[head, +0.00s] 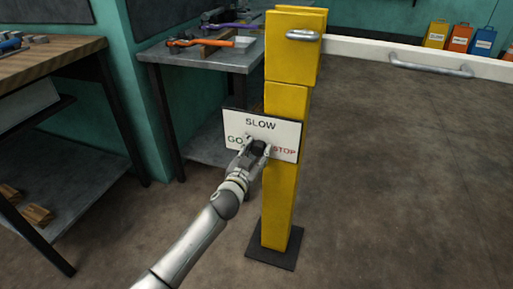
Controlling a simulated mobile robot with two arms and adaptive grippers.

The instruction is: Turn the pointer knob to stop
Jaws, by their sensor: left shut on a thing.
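A white panel (288,130) with a dark edge is mounted on a yellow post (279,205). It reads GO at the left, SLOW at the top and STOP in red at the right. My left gripper (254,146) is at the panel's lower middle, between GO and STOP. It is shut on the dark pointer knob (259,147), which is mostly hidden by the fingers. I cannot tell which word the pointer faces. My right gripper is not in view.
A grey metal table (200,58) with tools stands behind the post at the left. A wooden workbench (45,60) is at the far left. Several coloured bins (459,39) are at the back right. The floor right of the post is clear.

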